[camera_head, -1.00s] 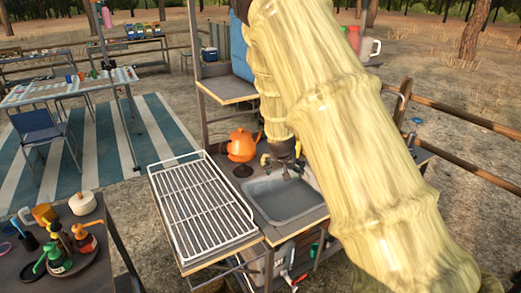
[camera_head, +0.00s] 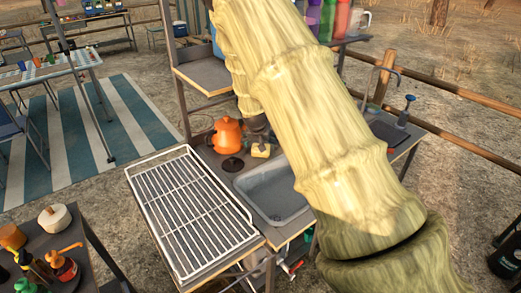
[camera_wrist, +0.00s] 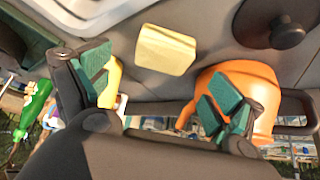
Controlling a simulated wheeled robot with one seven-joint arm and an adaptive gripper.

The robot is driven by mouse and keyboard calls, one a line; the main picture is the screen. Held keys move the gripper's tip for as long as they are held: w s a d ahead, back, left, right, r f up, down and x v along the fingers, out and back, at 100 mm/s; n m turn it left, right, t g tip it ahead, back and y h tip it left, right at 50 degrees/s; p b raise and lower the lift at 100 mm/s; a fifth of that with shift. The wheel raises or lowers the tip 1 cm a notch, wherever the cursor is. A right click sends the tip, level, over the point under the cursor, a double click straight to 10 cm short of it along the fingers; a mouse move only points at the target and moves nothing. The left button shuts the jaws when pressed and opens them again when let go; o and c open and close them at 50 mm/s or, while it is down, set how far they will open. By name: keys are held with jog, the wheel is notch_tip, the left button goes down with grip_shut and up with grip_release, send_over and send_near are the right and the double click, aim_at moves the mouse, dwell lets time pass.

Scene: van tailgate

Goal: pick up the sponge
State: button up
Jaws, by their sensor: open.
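The sponge is a pale yellow block (camera_wrist: 165,50), lying on the grey counter in the wrist view, just beyond the gap between my fingers. In the head view, the yellow block (camera_head: 261,150) shows between the orange kettle and the sink, close below my gripper (camera_head: 258,130). My gripper (camera_wrist: 160,86) is open, with green-padded fingers set wide apart and nothing between them. The sponge is not held. In the head view my arm hides much of the gripper and the counter behind it.
An orange kettle (camera_head: 227,135) stands left of the sponge; it also shows behind my right-hand finger in the wrist view (camera_wrist: 262,78). Another yellow object (camera_wrist: 111,82) is partly hidden by my other finger. The sink (camera_head: 268,193) and a white rack (camera_head: 190,213) are nearer.

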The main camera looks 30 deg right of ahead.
jog(key=shift+d+f, duration=0.1)
jog(key=shift+f, duration=0.15)
jog(key=shift+a+p+x, duration=0.15)
jog(key=shift+p+x, duration=0.45)
jog(key=shift+x, duration=0.7)
jog(key=shift+a+p+x, duration=0.2)
jog(key=shift+p+x, duration=0.4)
jog(key=shift+x, duration=0.65)
jog(key=c, duration=0.8)
